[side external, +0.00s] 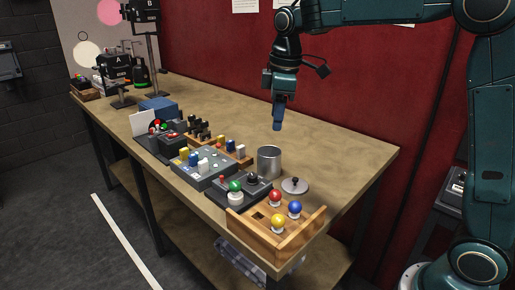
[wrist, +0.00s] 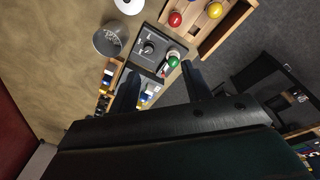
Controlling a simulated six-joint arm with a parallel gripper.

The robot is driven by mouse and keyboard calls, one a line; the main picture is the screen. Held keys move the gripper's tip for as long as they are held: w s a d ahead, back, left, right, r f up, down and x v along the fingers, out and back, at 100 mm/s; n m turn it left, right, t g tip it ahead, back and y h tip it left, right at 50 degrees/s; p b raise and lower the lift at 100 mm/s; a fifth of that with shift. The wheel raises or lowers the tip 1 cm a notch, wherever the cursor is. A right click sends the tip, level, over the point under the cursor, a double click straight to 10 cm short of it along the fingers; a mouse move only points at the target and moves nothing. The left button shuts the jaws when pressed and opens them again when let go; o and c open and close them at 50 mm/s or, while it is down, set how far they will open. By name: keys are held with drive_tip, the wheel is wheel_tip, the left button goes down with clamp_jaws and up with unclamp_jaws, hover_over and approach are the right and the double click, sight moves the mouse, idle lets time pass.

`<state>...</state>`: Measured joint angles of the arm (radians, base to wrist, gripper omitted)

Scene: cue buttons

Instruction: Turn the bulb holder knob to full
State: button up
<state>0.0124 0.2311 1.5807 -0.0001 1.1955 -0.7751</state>
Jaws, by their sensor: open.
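The bulb holder (side external: 240,195) is a dark grey box near the front right of the bench, with a black knob (side external: 252,178) and a green bulb (side external: 235,186) on top. In the wrist view, the knob (wrist: 148,48) shows beside the green bulb (wrist: 173,62), beyond my fingertips. The knob's exact setting is too small to read. My gripper (side external: 277,124) hangs in the air above and behind the bulb holder, not touching anything. In the wrist view, my gripper (wrist: 160,82) has its two fingers wide apart with nothing between them.
A wooden tray (side external: 255,236) with red, blue and yellow bulbs stands right of the holder. A metal cup (side external: 269,162) and its round lid (side external: 295,186) are behind. A grey button panel (side external: 205,176) stands to the left.

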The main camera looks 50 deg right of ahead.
sight(252, 175)
drive_tip(key=w+f+n+g, duration=0.1)
drive_tip(key=w+f+n, duration=0.2)
drive_tip(key=w+f, duration=0.4)
drive_tip(key=shift+w+d+f+g, duration=0.15)
drive_tip(key=shift+w+g, duration=0.15)
drive_tip(key=shift+w, duration=0.75)
wheel_tip(252, 175, down, 14)
drive_tip(key=shift+r, duration=0.1)
drive_tip(key=shift+c, duration=0.5)
drive_tip(key=c, duration=0.9)
